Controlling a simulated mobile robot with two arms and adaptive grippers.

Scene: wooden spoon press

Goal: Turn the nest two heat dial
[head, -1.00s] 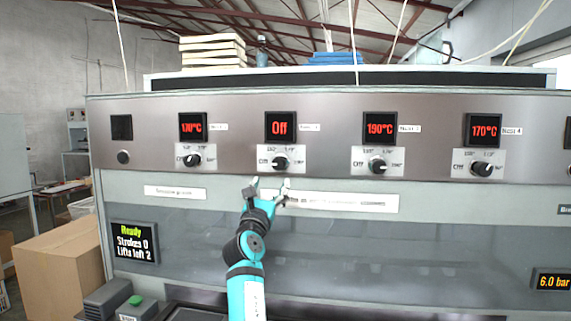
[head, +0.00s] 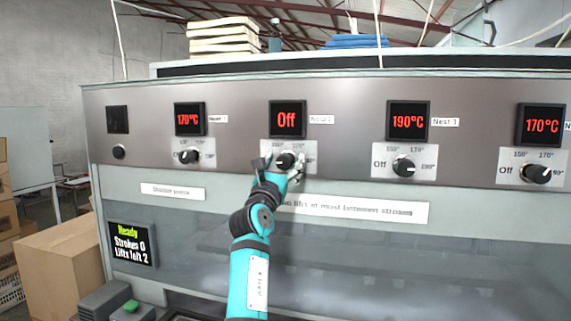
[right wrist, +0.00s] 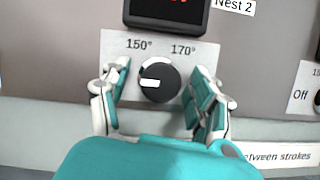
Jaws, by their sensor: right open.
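The nest two heat dial (head: 285,161) is a round black knob on a pale plate, below a display (head: 287,119) reading Off. In the right wrist view the dial (right wrist: 159,81) has its white mark pointing left. The plate there shows 150° and 170°; its lower part is partly covered. My right gripper (head: 283,170) is at the dial in the head view. In the right wrist view its open fingers (right wrist: 157,98) stand on either side of the dial, with visible gaps to the knob. My left gripper is not in view.
Other dials sit along the panel: nest one (head: 188,156) to the left, one (head: 403,167) to the right and another (head: 537,173) at far right. A status screen (head: 130,243) reads Ready. A cardboard box (head: 62,265) stands at lower left.

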